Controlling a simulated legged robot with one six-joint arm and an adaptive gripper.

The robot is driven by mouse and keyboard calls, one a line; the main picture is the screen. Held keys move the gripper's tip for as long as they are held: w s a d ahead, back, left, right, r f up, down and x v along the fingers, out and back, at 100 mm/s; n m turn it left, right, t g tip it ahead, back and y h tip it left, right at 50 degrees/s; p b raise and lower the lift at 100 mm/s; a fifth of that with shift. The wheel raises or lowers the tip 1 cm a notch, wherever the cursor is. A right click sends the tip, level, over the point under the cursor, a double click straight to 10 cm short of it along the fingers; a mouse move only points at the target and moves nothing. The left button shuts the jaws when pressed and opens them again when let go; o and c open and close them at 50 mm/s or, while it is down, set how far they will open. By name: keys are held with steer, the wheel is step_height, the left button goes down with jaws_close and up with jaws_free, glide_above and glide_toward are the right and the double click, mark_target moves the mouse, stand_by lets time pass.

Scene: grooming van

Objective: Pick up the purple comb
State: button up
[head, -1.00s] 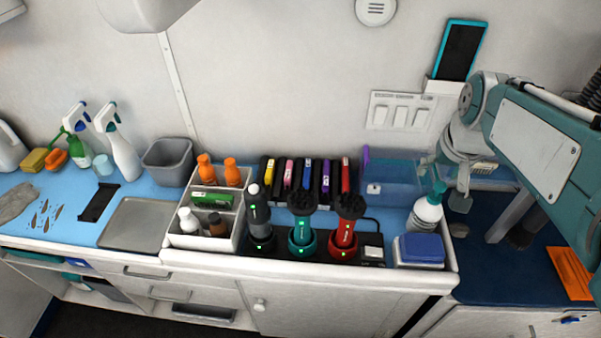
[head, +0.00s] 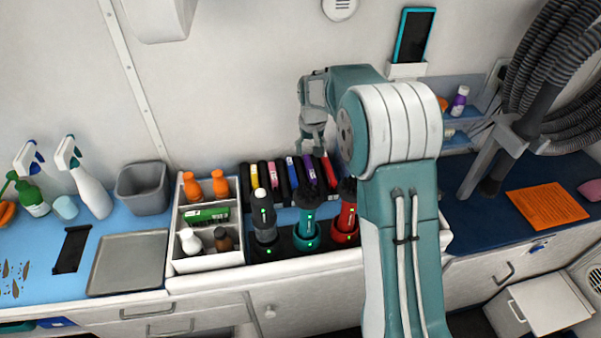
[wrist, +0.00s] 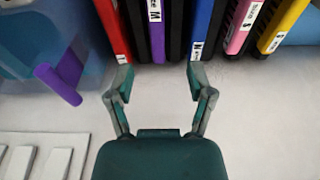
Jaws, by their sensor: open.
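A purple piece (wrist: 57,86), which looks like the end of the purple comb, sticks out of a blue see-through tub (wrist: 25,45) at the left of the wrist view. The rest of the piece is hard to make out in the tub. In the head view my gripper (head: 312,142) hangs above the rack of coloured cases, near the back wall.
Red (wrist: 113,30), purple (wrist: 157,30), blue (wrist: 201,28), pink and yellow labelled cases stand in a dark rack. Clippers (head: 307,215) stand on chargers in front. A white organiser (head: 178,235) with bottles is to the left. A wall plate (wrist: 45,155) is nearby.

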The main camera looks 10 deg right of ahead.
mark_target(309, 166)
steer(key=f, duration=0.1)
steer(key=d+f, duration=0.1)
steer(key=shift+w+f, duration=0.2)
steer(key=shift+f, duration=0.5)
steer(key=shift+a+f, duration=0.2)
steer(key=shift+a, duration=0.15)
steer(key=f, duration=0.4)
steer(key=shift+w+a+f, duration=0.2)
steer(key=shift+a+f, duration=0.05)
steer(key=shift+d+f, duration=0.2)
steer(key=shift+d, duration=0.4)
steer(key=shift+a, duration=0.2)
jaws_close()
steer(key=shift+a, duration=0.3)
